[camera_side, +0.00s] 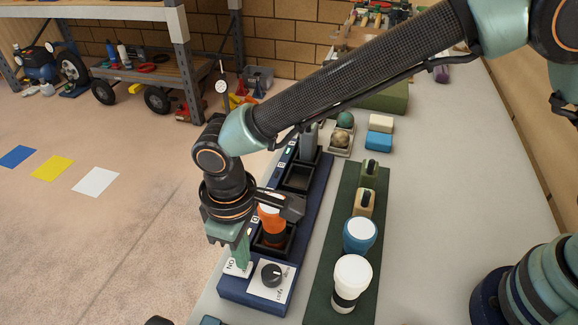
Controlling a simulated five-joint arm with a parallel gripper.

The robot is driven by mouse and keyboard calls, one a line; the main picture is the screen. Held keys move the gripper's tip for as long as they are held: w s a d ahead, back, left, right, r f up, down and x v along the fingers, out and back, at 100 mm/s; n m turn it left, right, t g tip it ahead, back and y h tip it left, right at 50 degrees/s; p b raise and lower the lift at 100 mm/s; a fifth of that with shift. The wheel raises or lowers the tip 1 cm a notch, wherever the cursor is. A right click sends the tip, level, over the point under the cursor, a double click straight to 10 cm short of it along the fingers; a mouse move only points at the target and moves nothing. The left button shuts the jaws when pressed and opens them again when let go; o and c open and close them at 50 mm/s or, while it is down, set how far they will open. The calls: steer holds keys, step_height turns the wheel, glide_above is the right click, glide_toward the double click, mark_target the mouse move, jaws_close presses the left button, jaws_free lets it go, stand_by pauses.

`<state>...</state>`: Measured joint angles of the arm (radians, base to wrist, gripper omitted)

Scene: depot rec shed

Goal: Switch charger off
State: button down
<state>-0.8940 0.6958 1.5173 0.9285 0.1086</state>
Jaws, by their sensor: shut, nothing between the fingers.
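The charger is a long navy base (228,289) on the grey table. Its near end carries a white plate with a black knob (271,275) and, left of it, a white switch plate (237,268) marked with letters that look like "ON". An orange and black item (272,218) stands in a black bay behind the plates, partly hidden by my wrist. My gripper (241,256) points down with its green fingers shut and empty, right over the switch plate. The fingers hide part of the switch. I cannot tell whether they touch it.
Cream and blue blocks (379,141) lie farther back. The right part of the table (440,190) is clear.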

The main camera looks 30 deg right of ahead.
steer(key=shift+f, duration=0.95)
stand_by(1.1)
steer(key=shift+r, duration=3.5)
steer(key=w+d+r, duration=0.1)
steer(key=d+r, duration=0.1)
steer(key=d, duration=0.1)
steer(key=w+d+r+m, duration=0.1)
steer(key=d+r, duration=0.1)
steer(key=w+d+r+m+t, duration=0.1)
steer(key=w+d+r, duration=0.1)
steer(key=d, duration=0.1)
steer(key=shift+w+d+r+y, duration=0.1)
steer(key=shift+d+y, duration=0.2)
steer(key=shift+y, duration=0.1)
steer(key=s+d+r+m+t, duration=0.1)
steer(key=s+d+r+m, duration=0.1)
steer(key=d, duration=0.7)
steer(key=s+d+r+m+t, duration=0.2)
steer(key=d, duration=0.8)
steer(key=s+d+r+m+t, duration=0.1)
steer(key=d+r+m, duration=0.1)
steer(key=d, duration=0.8)
steer(key=shift+s+r+m+t+h, duration=0.3)
steer(key=shift+s+m+h, duration=0.1)
steer(key=shift+m, duration=0.1)
